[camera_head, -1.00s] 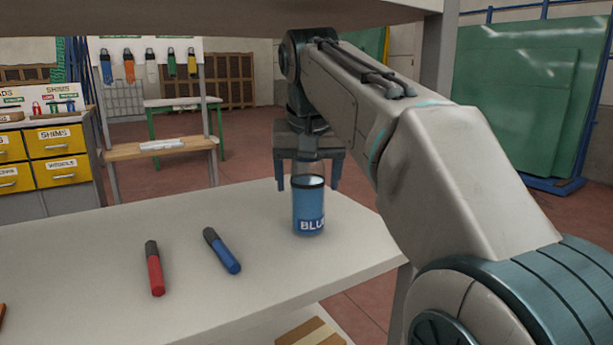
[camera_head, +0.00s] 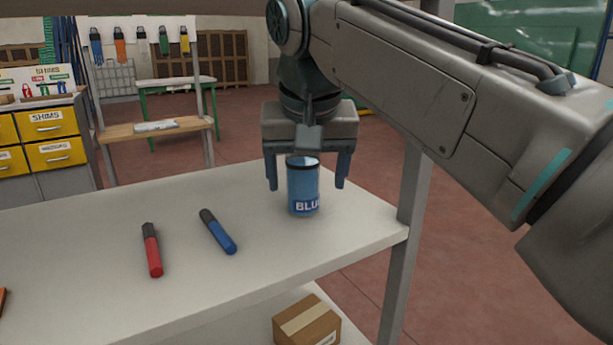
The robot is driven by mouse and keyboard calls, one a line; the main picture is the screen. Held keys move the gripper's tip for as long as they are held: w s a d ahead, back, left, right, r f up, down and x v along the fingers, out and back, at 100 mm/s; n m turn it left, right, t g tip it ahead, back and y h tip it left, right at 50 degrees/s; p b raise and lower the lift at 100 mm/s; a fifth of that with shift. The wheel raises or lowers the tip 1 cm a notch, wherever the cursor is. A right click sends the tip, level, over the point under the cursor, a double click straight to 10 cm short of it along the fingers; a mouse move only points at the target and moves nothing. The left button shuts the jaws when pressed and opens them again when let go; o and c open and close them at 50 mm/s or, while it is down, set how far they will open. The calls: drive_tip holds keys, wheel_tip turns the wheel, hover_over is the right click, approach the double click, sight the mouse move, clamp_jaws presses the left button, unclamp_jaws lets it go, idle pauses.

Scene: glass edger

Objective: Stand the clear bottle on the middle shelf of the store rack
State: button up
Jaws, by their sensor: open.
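A blue, partly see-through container (camera_head: 304,188) with a dark band near its top and a label reading "BLU…" stands upright on the pale shelf board (camera_head: 130,225), near its right end. I cannot make out a separate clear bottle; one could be hidden behind this container. My gripper (camera_head: 307,177) points down with its jaws open, one finger showing on each side of the container. I cannot tell whether the fingers are around it or behind it. No contact shows.
A red marker (camera_head: 152,250) and a blue marker (camera_head: 218,232) lie left of the container. A grey rack post (camera_head: 408,210) stands at the board's right corner. A cardboard box (camera_head: 307,322) sits on a lower level. The board's left part is mostly clear.

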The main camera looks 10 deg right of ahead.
drive_tip(key=shift+s+a, duration=0.15)
drive_tip(key=shift+s, duration=0.9)
drive_tip(key=s+d+f+n+g+p, duration=0.1)
drive_tip(key=s+d+f+p, duration=0.3)
drive_tip(key=p, duration=2.1)
drive_tip(key=s, duration=0.3)
drive_tip(key=shift+d+f+n+g+y, duration=0.2)
drive_tip(key=shift+n+g+y, duration=0.1)
drive_tip(key=shift+g+y, duration=0.1)
